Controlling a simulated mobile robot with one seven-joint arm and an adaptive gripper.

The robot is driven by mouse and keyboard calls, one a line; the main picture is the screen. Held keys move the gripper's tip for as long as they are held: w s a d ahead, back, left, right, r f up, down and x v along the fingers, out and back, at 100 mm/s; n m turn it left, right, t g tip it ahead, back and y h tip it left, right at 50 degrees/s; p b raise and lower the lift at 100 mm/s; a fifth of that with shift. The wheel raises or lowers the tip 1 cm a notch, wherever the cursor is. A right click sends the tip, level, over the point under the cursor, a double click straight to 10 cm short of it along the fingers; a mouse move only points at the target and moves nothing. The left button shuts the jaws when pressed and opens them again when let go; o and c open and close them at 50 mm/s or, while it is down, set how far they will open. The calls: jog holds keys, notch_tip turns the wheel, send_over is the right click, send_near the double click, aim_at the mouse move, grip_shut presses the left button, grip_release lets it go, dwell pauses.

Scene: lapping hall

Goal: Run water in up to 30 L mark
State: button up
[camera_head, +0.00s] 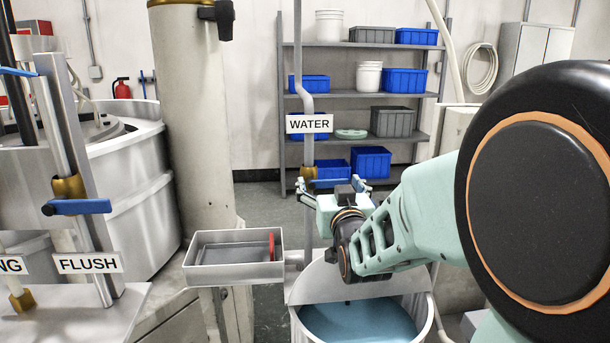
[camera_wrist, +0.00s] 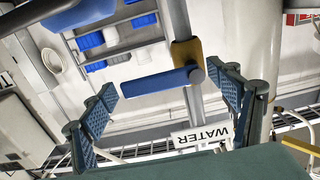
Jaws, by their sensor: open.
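The water valve has a brass body (camera_head: 308,173) on a vertical grey pipe under the WATER sign (camera_head: 309,124). In the wrist view its blue lever (camera_wrist: 158,81) sticks out crosswise to the pipe. My gripper (camera_head: 332,185) is at the valve, open. In the wrist view the lever lies between its two spread fingers (camera_wrist: 160,84), with a gap on both sides; I cannot tell how deep it is. The round light tank (camera_head: 296,322) below holds blue liquid (camera_head: 362,322). My arm hides part of the tank, and no 30 L mark is readable.
A metal tray (camera_head: 225,272) with a red item (camera_head: 271,246) stands left of the tank. The FLUSH valve's blue lever (camera_head: 78,207) is at far left. A thick column (camera_head: 196,120) stands behind the tray. Shelves (camera_head: 385,98) with blue bins and buckets are at the back.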

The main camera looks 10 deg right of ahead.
jog(key=shift+w, duration=0.2)
jog(key=c, duration=1.7)
jog(key=shift+r+n+b, duration=0.2)
jog(key=shift+n+b, duration=0.7)
jog(key=shift+b, duration=0.35)
jog(key=shift+a+r+n+b, duration=0.15)
jog(key=shift+r+n+b, duration=0.45)
jog(key=shift+n, duration=0.4)
jog(key=shift+f, duration=0.1)
jog(key=o, duration=1.7)
